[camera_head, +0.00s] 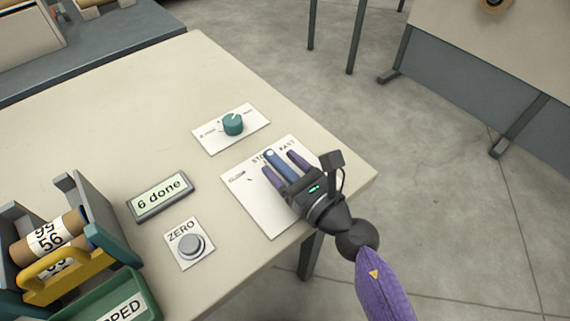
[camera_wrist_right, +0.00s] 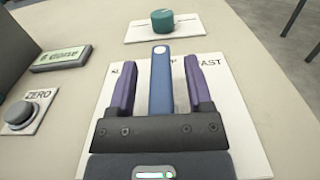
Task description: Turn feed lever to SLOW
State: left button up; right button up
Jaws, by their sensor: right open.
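The feed lever (camera_head: 279,163) is a blue bar with a pale round tip, on a white plate (camera_head: 252,203) marked SLOW, STOP and FAST. It points toward the STOP label, which it partly covers in the wrist view. My right gripper (camera_head: 284,167) is open over the plate, with one purple finger on each side of the lever. In the wrist view the lever (camera_wrist_right: 160,80) lies between the two fingers, with a visible gap on both sides. The lever's base is hidden by the gripper. My left gripper is out of view.
A teal knob (camera_head: 233,124) sits on a plate beyond the lever. A display (camera_head: 161,196) reading "6 done" and a grey ZERO button (camera_head: 190,246) are to the left. A rack with rolls (camera_head: 56,238) and a green tray (camera_head: 136,284) stand at lower left.

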jog(key=shift+c, duration=0.3)
grip_shut()
dwell(1.1)
